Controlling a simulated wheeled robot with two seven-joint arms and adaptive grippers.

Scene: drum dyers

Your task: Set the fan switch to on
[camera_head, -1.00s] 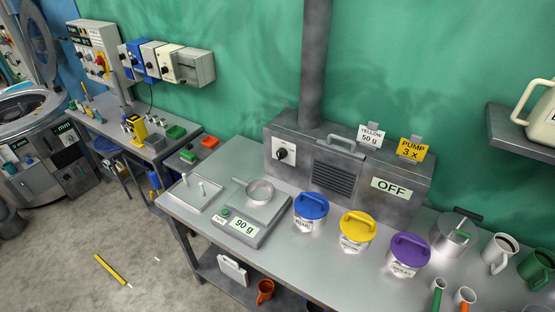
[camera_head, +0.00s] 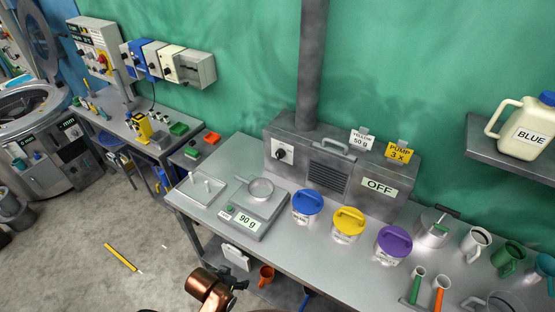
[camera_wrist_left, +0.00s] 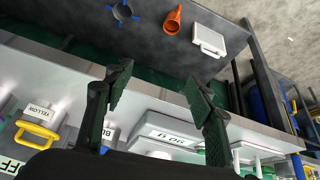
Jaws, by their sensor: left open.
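The fan switch (camera_head: 281,154) is a black rotary knob on a white plate, at the left of the front of the grey metal fan box (camera_head: 318,146). An OFF sign (camera_head: 379,187) is on the right part of the same box; part of it shows in the left wrist view (camera_wrist_left: 12,164). My left gripper (camera_head: 236,283) is low at the bottom of the head view, in front of the bench and well apart from the switch. In the left wrist view its fingers (camera_wrist_left: 160,92) are spread with nothing between them. The switch is not seen there. My right gripper is not in view.
The bench (camera_head: 238,148) carries a scale (camera_head: 246,219) reading 90 g, a tray (camera_head: 190,193), and blue (camera_head: 307,203), yellow (camera_head: 348,223) and purple (camera_head: 393,243) lidded jars before the box.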

